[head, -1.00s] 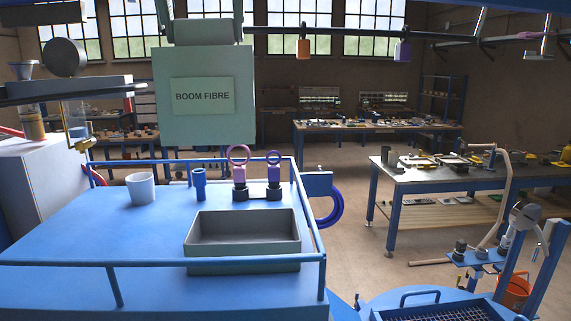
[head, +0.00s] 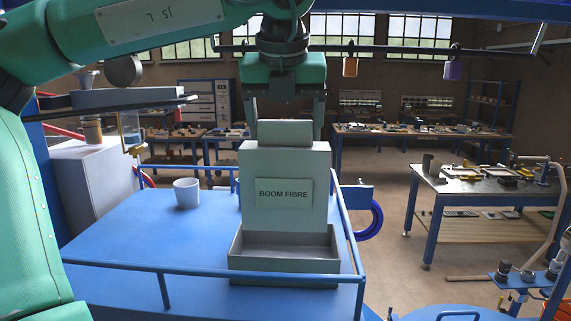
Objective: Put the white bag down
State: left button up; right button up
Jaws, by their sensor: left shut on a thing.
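The white bag (head: 285,212), pale grey-green here and labelled "BOOM FIBRE", is upright at the grey tray (head: 284,266) on the blue table. Its lower edge meets the rear part of the tray's interior; I cannot tell whether it rests on the tray floor. My left gripper (head: 284,132) comes down from above, with its fingers at either side of the bag's narrow top, shut on it. The left arm fills the left and top of the head view. My right gripper is not in view.
A white cup (head: 187,193) stands on the blue table (head: 150,245) left of the tray. A blue rail (head: 215,273) runs along the table's front and right side. A grey workbench (head: 480,190) with tools stands at the right. Padlocks hang from an overhead bar.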

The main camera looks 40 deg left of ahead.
aim_at(284, 140)
pick_arm(q)
notch_tip(284, 140, down, 4)
jog(key=shift+f+p, duration=0.15)
jog(key=shift+p, duration=0.4)
notch_tip(284, 140, down, 3)
jog(key=shift+r+p, duration=0.1)
jog(key=shift+p, duration=0.55)
jog(key=shift+f, duration=0.65)
jog(key=o, duration=1.9)
jog(key=shift+r, duration=0.25)
jog(key=b+v, duration=0.4)
jog(key=v, duration=0.8)
